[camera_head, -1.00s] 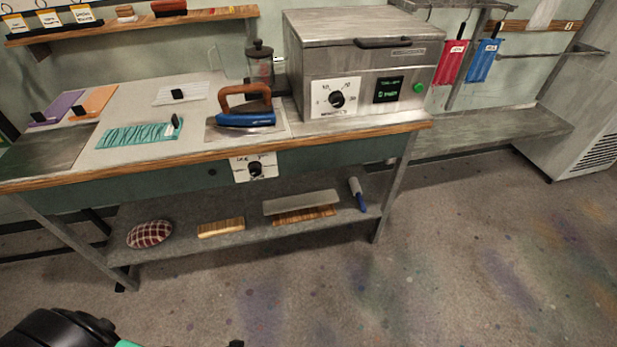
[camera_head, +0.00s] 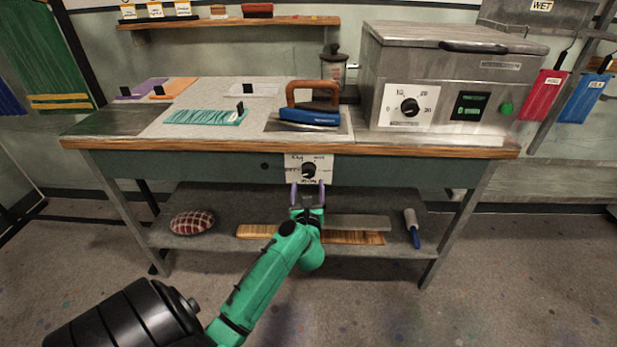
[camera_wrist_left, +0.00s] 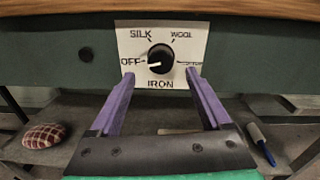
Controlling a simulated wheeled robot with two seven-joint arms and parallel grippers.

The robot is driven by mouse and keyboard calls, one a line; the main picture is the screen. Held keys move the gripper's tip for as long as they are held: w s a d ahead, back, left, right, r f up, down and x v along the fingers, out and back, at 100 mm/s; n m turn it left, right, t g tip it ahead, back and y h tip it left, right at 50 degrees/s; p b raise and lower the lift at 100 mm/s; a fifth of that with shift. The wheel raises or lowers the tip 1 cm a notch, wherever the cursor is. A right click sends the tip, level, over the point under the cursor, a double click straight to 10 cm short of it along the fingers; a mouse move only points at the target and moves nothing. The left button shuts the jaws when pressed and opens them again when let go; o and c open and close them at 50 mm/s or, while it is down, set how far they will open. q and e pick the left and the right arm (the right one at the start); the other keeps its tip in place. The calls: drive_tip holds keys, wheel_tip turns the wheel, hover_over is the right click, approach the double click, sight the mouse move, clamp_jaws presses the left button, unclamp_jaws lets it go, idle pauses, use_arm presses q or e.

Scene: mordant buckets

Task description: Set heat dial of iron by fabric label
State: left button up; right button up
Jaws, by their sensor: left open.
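The heat dial (camera_head: 309,170) is a black knob on a white plate under the table's front edge. In the left wrist view the dial (camera_wrist_left: 161,58) is ringed by OFF, SILK, WOOL and a right-hand label partly hidden by a finger; its white mark points left, toward OFF. The blue iron (camera_head: 310,115) with a brown handle rests on a plate on the tabletop. A teal pleated cloth (camera_head: 200,117) carries a black tag, its writing unreadable. My left gripper (camera_head: 308,188) is open, its purple fingers (camera_wrist_left: 163,75) apart just below and before the dial, not around it.
Purple (camera_head: 143,88), orange (camera_head: 178,88) and white (camera_head: 262,90) cloths lie behind. A steel steamer box (camera_head: 450,85) with its own dial stands at right. The lower shelf holds a plaid cushion (camera_head: 192,223), boards and a blue-handled tool (camera_head: 412,228).

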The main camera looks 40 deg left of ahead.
sight(308, 174)
use_arm(q)
drive_tip(key=x, duration=0.5)
drive_tip(key=shift+w+a, duration=0.15)
drive_tip(key=shift+w, duration=0.1)
clamp_jaws()
